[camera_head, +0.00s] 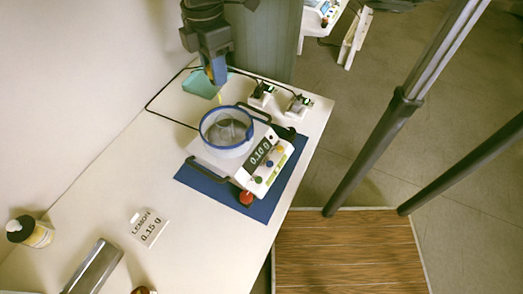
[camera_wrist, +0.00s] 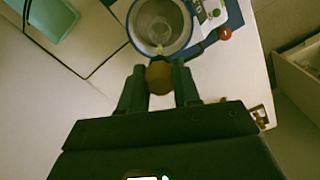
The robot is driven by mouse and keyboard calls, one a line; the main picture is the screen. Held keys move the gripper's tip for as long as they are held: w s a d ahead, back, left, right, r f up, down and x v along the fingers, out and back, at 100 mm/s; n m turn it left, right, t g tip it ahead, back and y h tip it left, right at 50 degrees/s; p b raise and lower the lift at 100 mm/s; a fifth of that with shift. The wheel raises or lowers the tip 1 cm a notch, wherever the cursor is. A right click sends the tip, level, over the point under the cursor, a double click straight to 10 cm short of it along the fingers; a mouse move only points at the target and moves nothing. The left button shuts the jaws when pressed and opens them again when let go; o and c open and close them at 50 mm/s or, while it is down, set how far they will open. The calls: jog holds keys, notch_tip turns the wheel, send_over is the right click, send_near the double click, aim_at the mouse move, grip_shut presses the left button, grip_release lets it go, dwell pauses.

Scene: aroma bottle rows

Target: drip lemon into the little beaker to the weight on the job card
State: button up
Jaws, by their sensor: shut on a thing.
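My gripper (camera_head: 217,77) is shut on a small brown bottle (camera_wrist: 159,76), held above the back edge of the scale. The bottle's yellowish tip (camera_wrist: 160,49) points toward the blue-rimmed round shield (camera_head: 204,133) on the scale; in the head view a thin yellow bit shows below the gripper. The little clear beaker (camera_wrist: 158,27) stands inside the shield. Its contents are too small to tell. The scale (camera_head: 214,164) display (camera_head: 260,152) reads 0.10 g. The job card (camera_head: 149,227) reads LEMON 0.15 g. The bottle's label is not readable.
A teal tray (camera_head: 200,84) and two small devices (camera_head: 262,95) stand behind.

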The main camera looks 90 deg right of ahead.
jog(key=shift+f, duration=0.15)
dwell(0.4)
jog(key=shift+f, duration=1.85)
jog(key=c, duration=0.4)
jog(key=o, duration=0.5)
jog(key=shift+c, duration=0.5)
